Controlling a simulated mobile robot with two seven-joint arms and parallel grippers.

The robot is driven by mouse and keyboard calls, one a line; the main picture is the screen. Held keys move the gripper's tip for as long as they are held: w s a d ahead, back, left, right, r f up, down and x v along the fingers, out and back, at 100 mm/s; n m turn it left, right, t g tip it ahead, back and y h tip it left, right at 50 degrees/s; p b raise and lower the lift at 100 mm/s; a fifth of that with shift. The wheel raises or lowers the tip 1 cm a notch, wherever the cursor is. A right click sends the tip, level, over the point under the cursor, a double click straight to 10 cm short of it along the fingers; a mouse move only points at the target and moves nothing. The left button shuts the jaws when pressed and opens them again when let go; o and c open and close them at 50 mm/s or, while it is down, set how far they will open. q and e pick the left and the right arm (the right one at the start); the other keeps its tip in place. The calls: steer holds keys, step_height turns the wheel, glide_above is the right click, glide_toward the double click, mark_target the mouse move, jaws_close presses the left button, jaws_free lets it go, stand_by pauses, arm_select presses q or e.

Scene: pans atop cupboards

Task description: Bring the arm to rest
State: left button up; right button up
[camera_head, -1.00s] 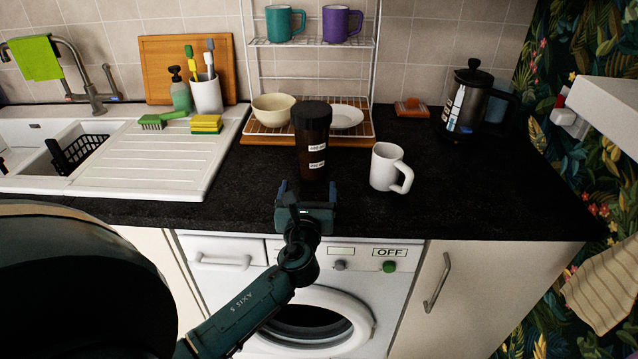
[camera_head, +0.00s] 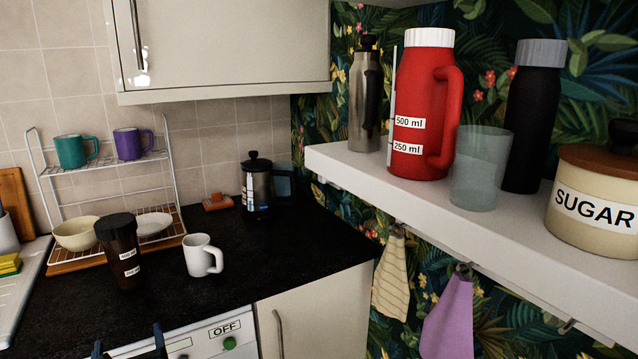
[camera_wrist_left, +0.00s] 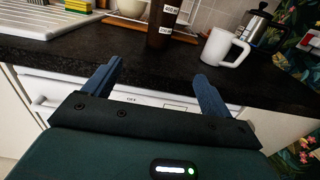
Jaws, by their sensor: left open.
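My left gripper (camera_head: 128,345) shows only its blue fingertips at the bottom edge of the head view, in front of the black worktop (camera_head: 300,258). In the left wrist view its two fingers (camera_wrist_left: 155,85) are spread wide apart with nothing between them. The dark tumbler (camera_head: 120,252) with white labels stands upright on the worktop, beyond the fingers and apart from them. The white mug (camera_head: 203,256) stands to the right of it. The rest of my left arm is outside the head view. My right gripper is not in view.
A white shelf (camera_head: 520,240) juts out at right, holding a red jug (camera_head: 422,105), steel flask (camera_head: 365,100), glass (camera_head: 482,168), black bottle (camera_head: 532,117) and sugar jar (camera_head: 600,200). A cupboard (camera_head: 225,40) hangs above. A dish rack (camera_head: 100,187) and coffee press (camera_head: 257,187) stand behind.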

arm_select(q)
steer(key=s+d+f+n+g+h, duration=0.1)
steer(key=s+d+f+n+h, duration=0.25)
steer(key=d+f+n, duration=0.2)
steer(key=s+d+f+n+g+h, duration=0.25)
steer(key=s+d+f+n, duration=0.2)
steer(key=f, duration=0.25)
steer(key=s+d+f+n+h, duration=0.2)
steer(key=s+d+n+h, duration=0.1)
steer(key=s+d+n, duration=0.2)
steer(key=s+d+f+n+g+h, duration=0.1)
steer(key=s+d+f+n+h, duration=0.1)
steer(key=s+d+n, duration=0.3)
steer(key=s+n+h, duration=0.1)
steer(key=s+n, duration=0.2)
steer(key=n, duration=0.4)
steer(key=shift+s+d+f, duration=0.2)
steer(key=shift+s+d, duration=0.15)
